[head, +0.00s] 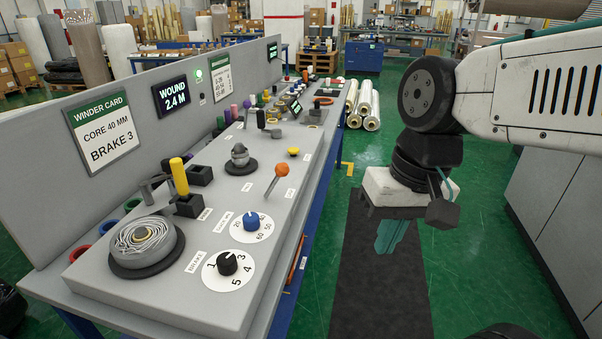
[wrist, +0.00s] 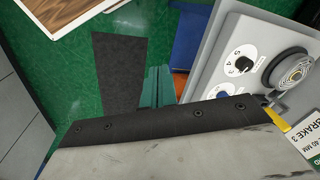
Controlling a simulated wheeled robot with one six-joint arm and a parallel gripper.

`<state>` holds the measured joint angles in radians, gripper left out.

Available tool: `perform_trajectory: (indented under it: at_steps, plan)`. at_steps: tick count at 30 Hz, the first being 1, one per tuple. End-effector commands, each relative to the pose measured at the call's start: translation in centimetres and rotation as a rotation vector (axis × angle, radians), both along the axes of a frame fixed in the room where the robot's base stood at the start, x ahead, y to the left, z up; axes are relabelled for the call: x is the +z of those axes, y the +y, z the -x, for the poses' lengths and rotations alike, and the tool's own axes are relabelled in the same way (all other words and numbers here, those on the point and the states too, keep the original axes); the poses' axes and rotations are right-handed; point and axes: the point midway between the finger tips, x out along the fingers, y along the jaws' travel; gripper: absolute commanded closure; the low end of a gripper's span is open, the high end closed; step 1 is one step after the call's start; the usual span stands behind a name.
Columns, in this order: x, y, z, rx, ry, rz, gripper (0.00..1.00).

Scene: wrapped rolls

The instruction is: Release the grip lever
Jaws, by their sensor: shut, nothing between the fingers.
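A lever with a yellow handle (head: 179,176) stands nearly upright, tilted slightly left, from a black block on the sloped grey panel (head: 190,273). A short lever with an orange knob (head: 282,170) leans to the upper right, farther along the panel. I cannot read the small labels beside them, so I cannot tell which is the grip lever. My gripper (head: 391,236) hangs over the dark floor mat, right of the panel and apart from both levers. Its teal fingers are shut and empty; they also show in the wrist view (wrist: 157,87). The yellow handle is partly visible there (wrist: 276,113).
A wound spool (head: 144,241), a black dial (head: 227,263) and a blue dial (head: 251,221) sit near the levers. Behind them rise a winder card (head: 103,132) reading BRAKE 3 and a display (head: 175,96) reading WOUND 2.4 M. Wrapped rolls (head: 366,106) lie beyond. The mat (head: 375,290) is clear.

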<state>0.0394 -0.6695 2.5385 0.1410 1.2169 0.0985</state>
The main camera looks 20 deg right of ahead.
Motion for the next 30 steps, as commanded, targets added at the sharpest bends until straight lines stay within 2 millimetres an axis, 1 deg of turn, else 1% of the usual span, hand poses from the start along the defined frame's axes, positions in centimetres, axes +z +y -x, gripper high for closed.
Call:
perform_trajectory:
  at_steps: [5,6,8,11,12,14,15,17,18,21,25,27,30]
  plan:
    - [-1.0,1.9,-4.4,-0.375,0.14,-0.275,1.0]
    - [-1.2,2.1,-5.7,-0.469,0.171,-0.34,1.0]
    - [-1.4,2.2,-7.7,-0.612,0.22,-0.436,1.0]
    - [-1.8,1.7,-11.3,-0.854,0.304,-0.597,1.0]
    - [-2.1,1.3,-12.8,-0.952,0.339,-0.662,1.0]
    - [-2.4,0.3,-15.1,-1.099,0.389,-0.758,1.0]
    - [-2.7,-0.5,-16.6,-1.194,0.421,-0.821,1.0]
    - [-3.3,-1.8,-18.7,-1.327,0.468,-0.911,1.0]
    - [-3.6,-2.8,-19.9,-1.409,0.496,-0.966,1.0]
    - [-4.5,-5.2,-22.4,-1.581,0.56,-1.085,1.0]
    - [-5.3,-7.6,-24.3,-1.723,0.61,-1.189,1.0]
    - [-5.6,-8.3,-24.9,-1.764,0.625,-1.22,1.0]
    - [-5.7,-8.8,-25.2,-1.788,0.634,-1.241,1.0]
